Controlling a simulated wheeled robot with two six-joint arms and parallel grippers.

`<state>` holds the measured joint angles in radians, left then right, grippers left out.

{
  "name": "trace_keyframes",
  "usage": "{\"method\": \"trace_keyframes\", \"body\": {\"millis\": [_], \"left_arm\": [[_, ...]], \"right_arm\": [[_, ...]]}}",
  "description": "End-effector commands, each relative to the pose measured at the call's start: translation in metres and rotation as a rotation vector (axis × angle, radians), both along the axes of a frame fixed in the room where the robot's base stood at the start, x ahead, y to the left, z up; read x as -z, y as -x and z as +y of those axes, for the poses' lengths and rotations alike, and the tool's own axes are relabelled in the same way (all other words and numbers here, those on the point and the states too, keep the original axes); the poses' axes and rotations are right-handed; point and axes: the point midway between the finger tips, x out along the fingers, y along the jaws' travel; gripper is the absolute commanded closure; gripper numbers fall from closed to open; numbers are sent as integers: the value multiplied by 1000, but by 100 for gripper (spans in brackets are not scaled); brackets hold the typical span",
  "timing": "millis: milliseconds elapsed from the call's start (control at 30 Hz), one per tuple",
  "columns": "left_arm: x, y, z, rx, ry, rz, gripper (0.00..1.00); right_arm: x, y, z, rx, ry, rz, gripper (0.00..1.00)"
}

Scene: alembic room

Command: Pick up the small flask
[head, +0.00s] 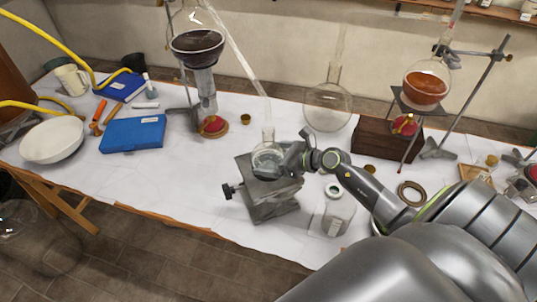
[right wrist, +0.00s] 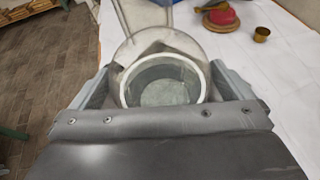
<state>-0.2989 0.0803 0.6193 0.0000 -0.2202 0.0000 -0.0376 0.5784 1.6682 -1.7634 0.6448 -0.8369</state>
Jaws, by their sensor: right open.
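The small flask (head: 267,162) is a round clear glass vessel with a short neck. It stands on top of a grey metal lab jack (head: 268,203), below the lower end of a slanted glass tube (head: 238,58). My right gripper (head: 283,158) is at the flask's right side in the head view, level with its body. In the right wrist view, round glass (right wrist: 163,82) lies between the two open fingers. I cannot tell whether the fingers touch it. My left gripper is not in view.
A large round flask (head: 327,106) stands behind. The white cloth left of the jack is clear.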

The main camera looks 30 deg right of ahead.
Motion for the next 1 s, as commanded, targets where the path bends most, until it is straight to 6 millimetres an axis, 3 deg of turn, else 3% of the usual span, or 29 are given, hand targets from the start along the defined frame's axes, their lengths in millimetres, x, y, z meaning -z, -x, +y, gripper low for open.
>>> {"method": "trace_keyframes", "body": {"millis": [133, 400, 700, 1000], "left_arm": [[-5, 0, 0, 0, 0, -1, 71], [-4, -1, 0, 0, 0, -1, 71], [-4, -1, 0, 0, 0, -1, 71], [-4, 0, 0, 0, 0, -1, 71]], "right_arm": [[4, -10, 6, 1, -3, -1, 0], [6, -12, 7, 0, 1, 0, 0], [5, -12, 7, 0, 0, 0, 39], [4, -12, 7, 0, 0, -2, 40]]}}
